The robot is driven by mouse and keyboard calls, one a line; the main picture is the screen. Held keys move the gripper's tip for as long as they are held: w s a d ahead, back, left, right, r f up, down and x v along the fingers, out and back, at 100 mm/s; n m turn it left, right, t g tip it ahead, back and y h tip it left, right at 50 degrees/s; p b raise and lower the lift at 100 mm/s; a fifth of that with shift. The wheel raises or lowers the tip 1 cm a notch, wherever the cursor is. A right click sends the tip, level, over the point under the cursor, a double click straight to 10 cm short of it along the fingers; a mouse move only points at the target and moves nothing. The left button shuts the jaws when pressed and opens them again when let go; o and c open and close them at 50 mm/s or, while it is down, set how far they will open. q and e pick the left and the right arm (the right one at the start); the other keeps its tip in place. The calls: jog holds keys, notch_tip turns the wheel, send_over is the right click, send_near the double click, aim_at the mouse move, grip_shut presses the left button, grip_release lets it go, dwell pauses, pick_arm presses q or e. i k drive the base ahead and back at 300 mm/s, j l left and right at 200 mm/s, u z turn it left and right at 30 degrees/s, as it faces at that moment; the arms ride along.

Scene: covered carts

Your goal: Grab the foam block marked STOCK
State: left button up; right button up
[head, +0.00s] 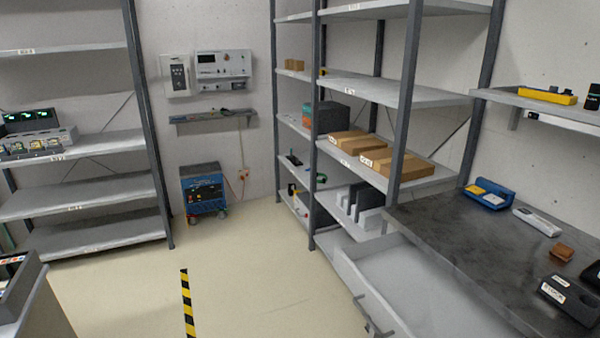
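A dark grey block (577,300) lies on the workbench (450,225) at the right, near its front edge in the head view. It has a white label on its front; the lettering may read STOCK but is too small to be sure. The block has a recessed top with a smaller label behind. Neither of my grippers is in view.
A brown block (562,253), a white handheld device (537,222) and a blue tray (488,196) share the bench. An open drawer (405,285) juts out below it. Shelves (385,90) hold brown boxes (398,172). The floor (250,270) at centre is clear.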

aim_at(580, 304)
jog(key=z, duration=1.85)
jog(key=i+l, duration=0.35)
jog(key=i+l+u, duration=0.2)
jog(key=u, duration=0.2)
jog(key=i+l+u, duration=0.15)
jog(key=l+u, duration=0.2)
jog(key=i+l+u, duration=0.15)
jog(key=l+u, duration=0.25)
